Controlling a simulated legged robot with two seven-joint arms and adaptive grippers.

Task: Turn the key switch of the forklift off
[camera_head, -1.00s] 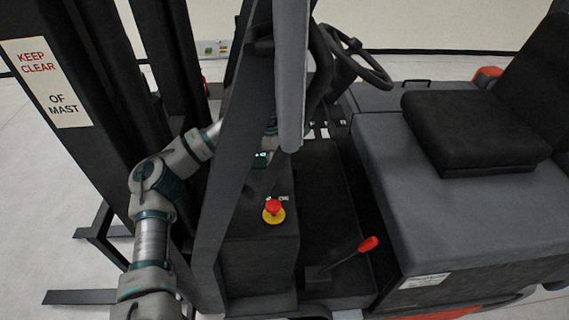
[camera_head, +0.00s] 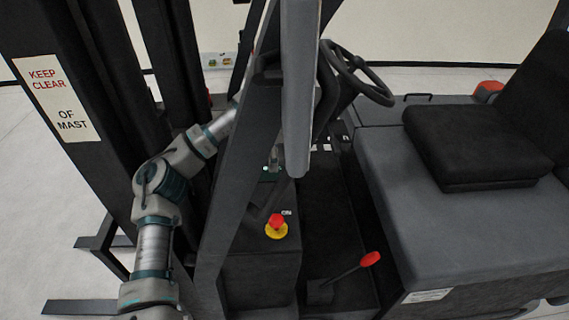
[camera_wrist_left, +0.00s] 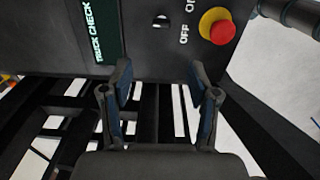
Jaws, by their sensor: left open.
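The key switch (camera_wrist_left: 161,20) shows in the left wrist view as a small round dark fitting with a pale edge, on the dark panel beside the OFF and ON lettering. My left gripper (camera_wrist_left: 162,80) is open and empty, its two fingers pointing toward the panel. The key switch lies ahead of the gap between the fingertips, apart from them. In the head view my left arm reaches behind the forklift's dark slanted post, and the post and a grey upright bar hide most of the gripper. I cannot make out the key switch there. My right gripper is not in view.
A red emergency button on a yellow base (camera_head: 276,226) sits on the console; it also shows in the left wrist view (camera_wrist_left: 217,27). A TRUCK CHECK display (camera_wrist_left: 107,30) is left of the key switch. The slanted post (camera_head: 240,170), steering wheel (camera_head: 358,72) and red-knobbed lever (camera_head: 370,259) stand nearby.

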